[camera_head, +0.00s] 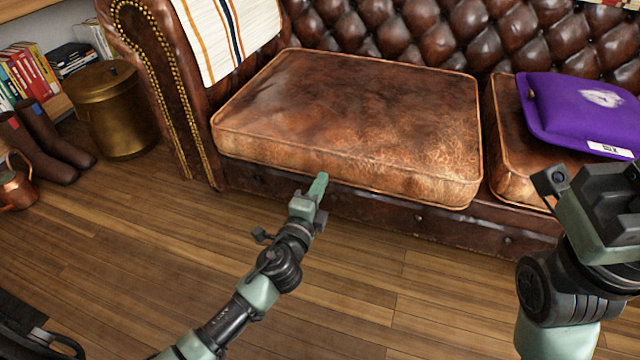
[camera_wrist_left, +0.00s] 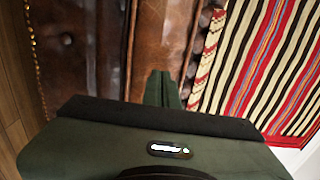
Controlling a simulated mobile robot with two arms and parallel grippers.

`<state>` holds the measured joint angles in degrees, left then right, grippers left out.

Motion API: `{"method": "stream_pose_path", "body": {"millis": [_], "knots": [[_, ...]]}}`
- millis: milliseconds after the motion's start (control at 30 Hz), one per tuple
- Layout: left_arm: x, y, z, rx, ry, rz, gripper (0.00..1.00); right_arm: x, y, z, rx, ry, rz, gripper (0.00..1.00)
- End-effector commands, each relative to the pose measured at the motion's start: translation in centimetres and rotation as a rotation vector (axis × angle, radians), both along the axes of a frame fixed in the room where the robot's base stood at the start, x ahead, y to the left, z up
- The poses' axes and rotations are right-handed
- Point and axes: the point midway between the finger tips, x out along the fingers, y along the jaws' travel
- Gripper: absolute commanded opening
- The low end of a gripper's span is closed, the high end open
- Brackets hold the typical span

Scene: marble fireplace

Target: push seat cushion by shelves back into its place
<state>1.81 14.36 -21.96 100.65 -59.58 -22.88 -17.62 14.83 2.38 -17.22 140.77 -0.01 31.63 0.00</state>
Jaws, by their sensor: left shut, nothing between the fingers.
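The brown leather seat cushion (camera_head: 350,120) by the shelves lies on the sofa's left seat in the head view. It sits askew, its front right corner jutting out over the sofa's front. My left gripper (camera_head: 319,186) is shut and empty, its fingertips at the lower front edge of the cushion. I cannot tell whether they touch it. In the left wrist view the closed fingers (camera_wrist_left: 163,88) point at brown leather, whose part I cannot tell for sure. My right gripper (camera_head: 600,190) is at the right edge, its fingers not clear.
A second seat cushion (camera_head: 520,150) carries a purple pillow (camera_head: 580,112) on the right. A brass bin (camera_head: 115,115), boots (camera_head: 45,145) and a bookshelf stand left. A striped textile (camera_wrist_left: 265,70) shows in the wrist view.

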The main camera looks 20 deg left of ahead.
Motion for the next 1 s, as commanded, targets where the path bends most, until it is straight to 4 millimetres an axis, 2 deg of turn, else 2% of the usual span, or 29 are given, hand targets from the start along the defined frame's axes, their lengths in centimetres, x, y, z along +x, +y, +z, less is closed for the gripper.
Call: {"method": "stream_pose_path", "body": {"millis": [467, 767, 1000], "knots": [[3.3, -0.1, 0.0, 0.000, -0.001, 0.001, 0.00, -0.1, 0.0, -0.1, -0.002, -0.005, -0.001, 0.36], [3.5, -0.1, 0.0, 0.000, -0.001, 0.001, 0.00, -0.3, 0.0, 0.2, -0.002, -0.014, -0.001, 0.36], [2.3, -0.1, 0.0, -0.001, 0.000, 0.000, 0.00, -0.5, 0.0, 0.4, 0.000, -0.019, -0.001, 0.36]]}}
